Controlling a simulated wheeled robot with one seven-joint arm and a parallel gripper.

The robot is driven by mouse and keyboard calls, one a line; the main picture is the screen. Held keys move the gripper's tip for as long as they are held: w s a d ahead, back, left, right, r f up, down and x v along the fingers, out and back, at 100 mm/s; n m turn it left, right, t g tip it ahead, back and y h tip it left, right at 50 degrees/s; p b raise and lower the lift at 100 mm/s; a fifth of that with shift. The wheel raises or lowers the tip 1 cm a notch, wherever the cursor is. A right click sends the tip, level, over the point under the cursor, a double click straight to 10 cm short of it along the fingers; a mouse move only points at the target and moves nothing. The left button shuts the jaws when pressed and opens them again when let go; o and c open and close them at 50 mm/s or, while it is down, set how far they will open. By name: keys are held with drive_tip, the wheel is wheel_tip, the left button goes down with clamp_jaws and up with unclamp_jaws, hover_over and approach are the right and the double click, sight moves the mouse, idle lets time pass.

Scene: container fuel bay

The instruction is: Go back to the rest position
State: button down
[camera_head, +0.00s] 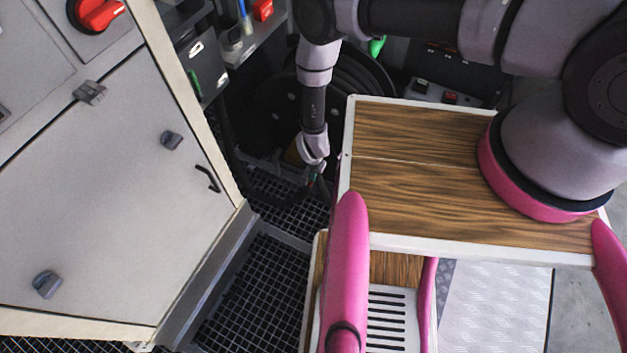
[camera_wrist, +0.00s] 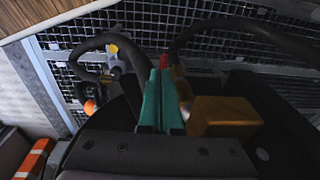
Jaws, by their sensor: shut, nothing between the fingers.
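My gripper (camera_head: 316,172) hangs low over the grated floor, in front of the dark hose reel (camera_head: 270,108) in the head view. In the wrist view my gripper's two teal fingers (camera_wrist: 161,85) are together, with nothing seen between them. A red bit (camera_wrist: 163,62) shows at or just beyond their tips; I cannot tell what it is part of. A black hose (camera_wrist: 118,50) bends close to the left of the fingers. A brass-coloured block (camera_wrist: 222,115) lies close on their right.
A pale cabinet door (camera_head: 120,190) and a red rotary switch (camera_head: 97,14) stand at left. A shelf (camera_head: 250,45) holds small items above. Open grating (camera_head: 255,290) lies below. An orange-and-white striped piece (camera_wrist: 35,158) shows at lower left in the wrist view.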

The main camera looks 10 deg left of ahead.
drive_tip(key=s+a+r, duration=0.1)
drive_tip(key=s+r, duration=0.4)
drive_tip(key=shift+s+a+r, duration=0.15)
drive_tip(key=shift+s+r, duration=0.05)
drive_tip(key=shift+r, duration=0.15)
